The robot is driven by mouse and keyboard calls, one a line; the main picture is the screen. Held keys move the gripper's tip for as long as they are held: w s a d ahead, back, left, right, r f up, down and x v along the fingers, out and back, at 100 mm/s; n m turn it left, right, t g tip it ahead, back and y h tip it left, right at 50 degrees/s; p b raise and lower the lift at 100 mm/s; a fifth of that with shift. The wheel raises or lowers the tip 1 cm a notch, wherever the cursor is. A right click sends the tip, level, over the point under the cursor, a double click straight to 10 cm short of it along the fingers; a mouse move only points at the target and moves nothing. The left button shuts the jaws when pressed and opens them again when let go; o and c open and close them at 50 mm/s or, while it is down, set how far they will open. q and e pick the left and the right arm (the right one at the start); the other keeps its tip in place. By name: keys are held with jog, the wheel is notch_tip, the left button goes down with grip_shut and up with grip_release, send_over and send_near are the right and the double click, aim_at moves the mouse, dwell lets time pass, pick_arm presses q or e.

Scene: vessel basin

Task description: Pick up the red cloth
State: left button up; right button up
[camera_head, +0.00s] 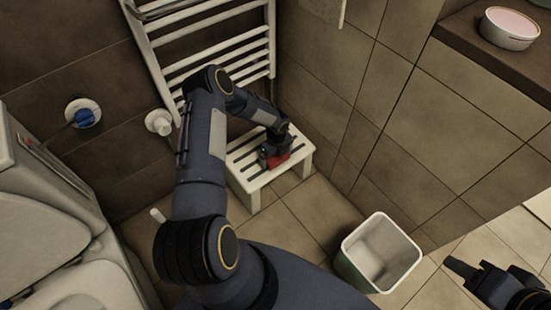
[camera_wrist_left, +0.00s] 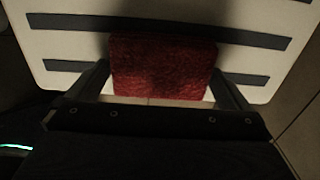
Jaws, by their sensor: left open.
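The red cloth (camera_head: 279,161) lies on the white slatted stool (camera_head: 253,184) in the corner, partly hidden by my left gripper in the head view. My left gripper (camera_head: 274,158) is just above the stool top, at the cloth. In the left wrist view the cloth (camera_wrist_left: 164,67) is a folded, fuzzy red block between the two fingers of the open left gripper (camera_wrist_left: 170,88). I cannot tell whether the fingers touch it. My right gripper (camera_head: 468,276) is at the lower right of the head view, away from the stool, and its jaw state is unclear.
A white towel rack (camera_head: 222,60) stands on the wall behind the stool. A white bin (camera_head: 381,252) stands on the floor to the right. A toilet (camera_head: 70,255) is at the left. A bowl (camera_head: 509,28) sits on a ledge at upper right.

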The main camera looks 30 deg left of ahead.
aim_at(276, 156)
pick_arm(q)
jog(key=shift+r, duration=0.1)
jog(key=shift+c, duration=0.3)
jog(key=c, duration=0.6)
jog(key=shift+r, duration=0.5)
jog(key=shift+c, duration=0.2)
notch_tip(276, 156, up, 2)
jog(key=shift+a+r+p, duration=0.1)
jog(key=shift+r+p, duration=0.05)
jog(key=shift+p, duration=0.6)
jog(key=s+d+r+p, duration=0.3)
jog(key=s+d+r, duration=0.5)
jog(key=s, duration=0.3)
jog(key=shift+s+d+r, duration=0.15)
jog(key=shift+s+r, duration=0.05)
jog(key=shift+r, duration=0.65)
